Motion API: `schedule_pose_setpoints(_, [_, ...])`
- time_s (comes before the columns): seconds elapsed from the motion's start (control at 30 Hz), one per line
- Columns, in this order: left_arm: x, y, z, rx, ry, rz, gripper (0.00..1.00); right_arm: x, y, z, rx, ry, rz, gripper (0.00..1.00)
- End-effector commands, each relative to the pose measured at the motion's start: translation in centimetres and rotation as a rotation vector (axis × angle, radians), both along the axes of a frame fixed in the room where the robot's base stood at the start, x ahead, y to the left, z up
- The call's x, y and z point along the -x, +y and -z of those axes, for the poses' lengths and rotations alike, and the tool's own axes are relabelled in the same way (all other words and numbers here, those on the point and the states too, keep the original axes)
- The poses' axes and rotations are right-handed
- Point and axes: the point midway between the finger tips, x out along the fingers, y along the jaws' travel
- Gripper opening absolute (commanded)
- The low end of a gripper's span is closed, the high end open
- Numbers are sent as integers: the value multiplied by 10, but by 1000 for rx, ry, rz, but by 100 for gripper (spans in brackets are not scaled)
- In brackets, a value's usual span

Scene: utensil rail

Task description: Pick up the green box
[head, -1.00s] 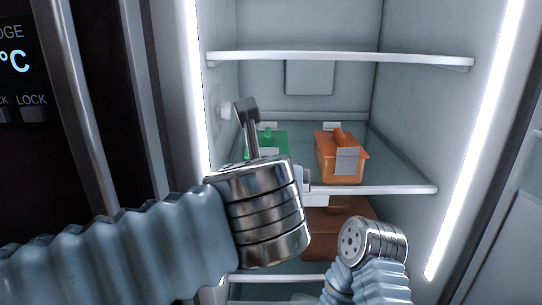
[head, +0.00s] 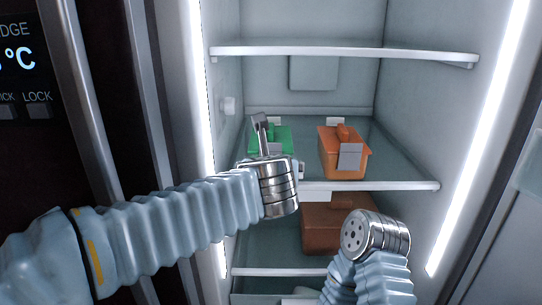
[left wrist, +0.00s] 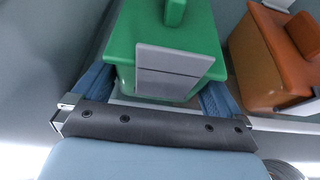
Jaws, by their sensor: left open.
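The green box (head: 281,136) stands on the middle fridge shelf, on the left, partly hidden behind my left gripper in the head view. In the left wrist view the green box (left wrist: 190,30) has a grey label plate on its near face and a raised green handle on top. My left gripper (left wrist: 157,92) is open, with one blue-padded finger on each side of the box's near end. I cannot tell whether the fingers touch it. My right arm's metal end (head: 376,236) is low at the right; its jaws cannot be made out.
An orange box (head: 340,160) stands close to the right of the green box on the same shelf (head: 400,184). A brown box (head: 325,232) sits on the level below. The upper shelf (head: 340,53) is above. The fridge's lit side walls bound the space.

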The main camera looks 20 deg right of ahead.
Motion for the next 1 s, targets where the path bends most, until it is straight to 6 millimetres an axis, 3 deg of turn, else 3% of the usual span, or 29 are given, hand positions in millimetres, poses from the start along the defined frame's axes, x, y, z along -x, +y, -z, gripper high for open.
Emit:
schedule_pose_setpoints(0.13, [0,0,0,0,0,0,98,0,0,0,0,0,0,43])
schedule_pose_setpoints(0.43, [0,0,0,0,0,0,52,0,0,0,0,0,0,43])
schedule_pose_setpoints(0.77, [0,0,-6,2,-3,1,52,0,0,-2,0,0,0,43])
schedule_pose_setpoints(1.0, [0,1,-36,5,-3,-2,52,0,0,-12,-1,0,-1,43])
